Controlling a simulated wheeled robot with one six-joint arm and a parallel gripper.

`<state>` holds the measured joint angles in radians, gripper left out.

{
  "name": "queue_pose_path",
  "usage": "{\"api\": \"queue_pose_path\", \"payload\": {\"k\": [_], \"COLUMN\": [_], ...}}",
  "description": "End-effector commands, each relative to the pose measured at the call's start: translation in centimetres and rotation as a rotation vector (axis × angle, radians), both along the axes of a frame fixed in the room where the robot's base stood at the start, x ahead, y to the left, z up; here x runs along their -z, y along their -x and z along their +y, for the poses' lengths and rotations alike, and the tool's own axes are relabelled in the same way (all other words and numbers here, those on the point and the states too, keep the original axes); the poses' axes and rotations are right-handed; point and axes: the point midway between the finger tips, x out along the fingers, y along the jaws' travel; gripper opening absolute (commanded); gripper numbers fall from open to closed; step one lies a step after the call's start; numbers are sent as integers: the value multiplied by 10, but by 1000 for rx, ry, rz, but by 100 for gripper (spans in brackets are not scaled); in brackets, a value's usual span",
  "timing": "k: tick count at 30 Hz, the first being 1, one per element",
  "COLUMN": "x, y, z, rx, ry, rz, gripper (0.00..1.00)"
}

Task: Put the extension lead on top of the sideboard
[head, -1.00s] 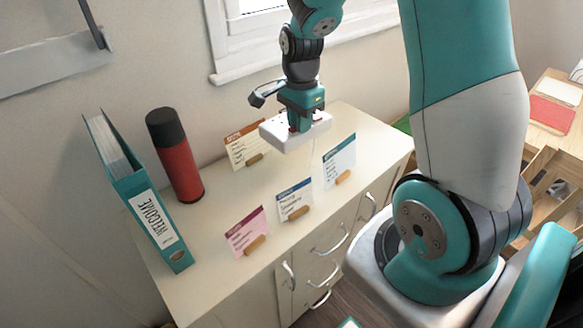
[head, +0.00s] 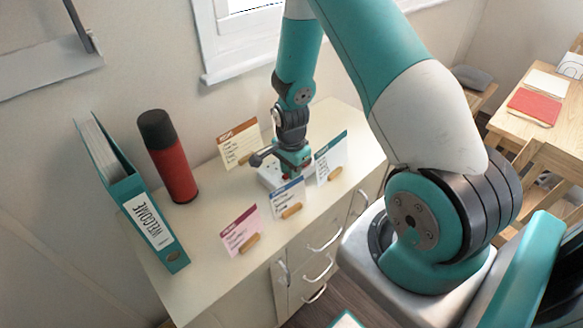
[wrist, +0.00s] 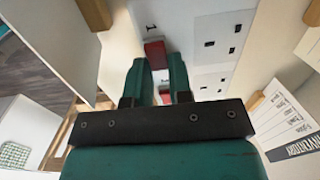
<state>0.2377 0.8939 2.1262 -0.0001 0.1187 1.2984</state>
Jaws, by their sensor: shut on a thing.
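The extension lead (head: 270,177) is a white block, partly hidden behind my gripper in the head view. In the wrist view the extension lead (wrist: 215,40) shows dark socket slots and red switches. My gripper (head: 289,172) points down over the sideboard (head: 205,218), shut on the lead, with its fingers (wrist: 160,80) at a red switch. The lead is at or just above the cream sideboard top, among the standing cards; I cannot tell whether it touches the top.
Around the lead stand a brown-headed card (head: 238,143), a teal-headed card (head: 331,160), a blue-headed card (head: 287,199) and a pink card (head: 240,230). A red flask (head: 172,165) and a teal binder (head: 150,220) stand at left. The sideboard's far right is clear.

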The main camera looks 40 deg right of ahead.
Motion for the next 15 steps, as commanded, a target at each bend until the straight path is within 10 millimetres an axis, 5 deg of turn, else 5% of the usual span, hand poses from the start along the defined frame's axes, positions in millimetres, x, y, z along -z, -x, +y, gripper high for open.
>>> {"api": "queue_pose_path", "payload": {"k": [7,8,11,15], "x": [1,2,1,1], "y": [-1,0,0,0], "z": [0,0,0,0], "rx": [0,0,0,0], "ry": [0,0,0,0], "rz": [-1,0,0,0], "gripper": [0,22,45,45]}}
